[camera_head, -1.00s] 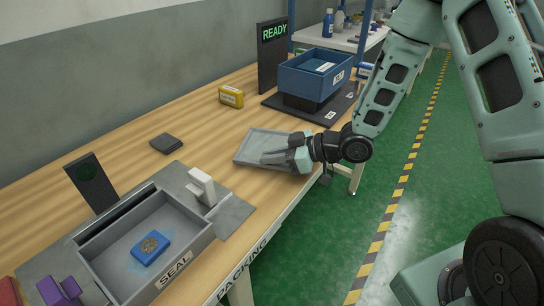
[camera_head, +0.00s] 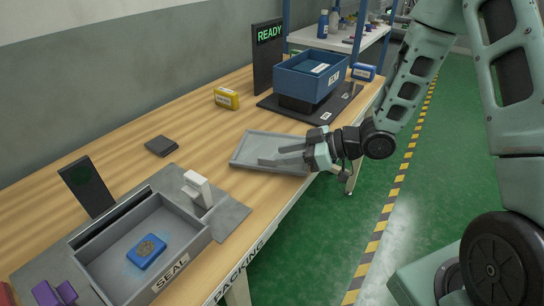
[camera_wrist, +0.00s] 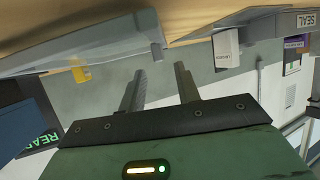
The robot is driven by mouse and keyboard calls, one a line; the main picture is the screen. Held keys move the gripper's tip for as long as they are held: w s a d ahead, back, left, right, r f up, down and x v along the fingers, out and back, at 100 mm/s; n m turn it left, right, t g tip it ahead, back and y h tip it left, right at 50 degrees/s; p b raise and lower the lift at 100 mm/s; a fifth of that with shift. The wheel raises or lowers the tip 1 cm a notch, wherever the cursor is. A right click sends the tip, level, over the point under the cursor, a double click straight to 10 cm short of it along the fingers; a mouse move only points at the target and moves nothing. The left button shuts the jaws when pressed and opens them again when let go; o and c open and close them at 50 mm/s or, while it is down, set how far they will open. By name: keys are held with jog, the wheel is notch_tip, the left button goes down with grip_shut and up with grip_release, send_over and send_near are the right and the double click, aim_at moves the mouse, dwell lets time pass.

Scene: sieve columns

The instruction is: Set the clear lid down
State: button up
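A shallow grey rectangular tray-like piece (camera_head: 265,143) lies flat near the front edge of the wooden table; its side shows in the wrist view (camera_wrist: 95,50). I cannot make out a separate clear lid, nor tell whether this piece is it. My gripper (camera_head: 270,155) is over the right part of this piece, its fingers pointing left in the head view. In the wrist view, my gripper (camera_wrist: 159,70) has its two fingers apart with nothing between them. Whether the fingers touch the piece is unclear.
A blue bin (camera_head: 311,76) stands on a dark base near the READY sign (camera_head: 270,50). A yellow pack (camera_head: 227,98) and dark block (camera_head: 161,146) lie on the table.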

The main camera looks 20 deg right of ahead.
jog(key=v, duration=0.6)
jog(key=a+h, duration=0.1)
jog(key=w+a+h, duration=0.1)
jog(key=h, duration=0.1)
jog(key=a+r+h, duration=0.1)
jog(key=a+h, duration=0.1)
jog(key=shift+w+m+g, duration=0.3)
jog(key=shift+w+m, duration=0.05)
jog(key=shift+m, duration=0.05)
jog(key=s+a+r+m+g+h, duration=0.1)
jog(key=s+a+r+g+h, duration=0.1)
jog(key=s, duration=0.6)
jog(key=s+a+r+m+g+h, duration=0.1)
jog(key=s+a+r+g+h, duration=0.1)
jog(key=s, duration=0.6)
jog(key=s+a+r+m+g+h, duration=0.1)
jog(key=s+a, duration=0.3)
jog(key=s, duration=0.4)
jog(key=shift+s+a+r+g+h, duration=0.35)
jog(key=shift+r+g, duration=0.2)
jog(key=shift+g, duration=0.25)
